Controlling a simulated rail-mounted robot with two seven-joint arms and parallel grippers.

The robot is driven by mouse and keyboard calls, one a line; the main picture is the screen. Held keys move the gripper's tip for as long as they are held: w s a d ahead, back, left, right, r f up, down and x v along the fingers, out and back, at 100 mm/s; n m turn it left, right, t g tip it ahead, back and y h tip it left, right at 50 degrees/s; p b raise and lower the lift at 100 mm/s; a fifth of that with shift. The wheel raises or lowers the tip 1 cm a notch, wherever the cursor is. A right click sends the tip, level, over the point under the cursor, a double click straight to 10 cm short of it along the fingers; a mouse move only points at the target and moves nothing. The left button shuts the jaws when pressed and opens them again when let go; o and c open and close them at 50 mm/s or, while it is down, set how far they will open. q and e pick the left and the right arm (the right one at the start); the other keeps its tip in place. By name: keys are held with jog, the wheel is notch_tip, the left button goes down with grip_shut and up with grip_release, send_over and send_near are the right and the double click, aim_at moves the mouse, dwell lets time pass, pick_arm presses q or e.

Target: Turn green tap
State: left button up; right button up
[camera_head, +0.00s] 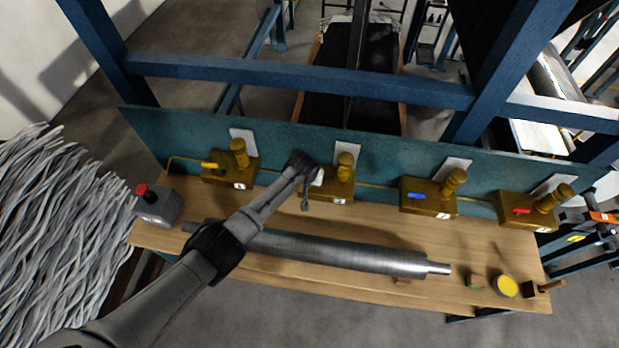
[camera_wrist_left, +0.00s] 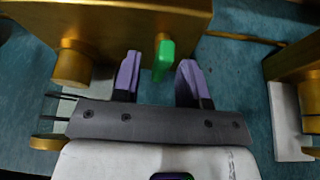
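The green tap handle (camera_wrist_left: 164,61) sticks out from a brass valve block (camera_wrist_left: 110,25) in the left wrist view. In the head view the handle is hidden behind my left arm, at the second brass valve block (camera_head: 341,190) from the left. My left gripper (camera_wrist_left: 158,75) is open, with its two purple-grey fingers on either side of the green handle. The handle looks nearer the right finger in that view. I cannot tell whether they touch. In the head view my left wrist is over the second block. My right gripper is in neither view.
Other brass blocks carry a yellow handle (camera_head: 210,165), a blue handle (camera_head: 416,196) and a red handle (camera_head: 522,211). A metal roller (camera_head: 340,254) lies on the wooden bench (camera_head: 300,284). A grey box with a red button (camera_head: 143,189) stands at left. A teal panel (camera_head: 400,157) backs the valves.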

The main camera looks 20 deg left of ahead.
pick_arm(q)
jog(key=shift+r, duration=0.1)
jog(key=v, duration=1.3)
jog(key=shift+r, duration=0.3)
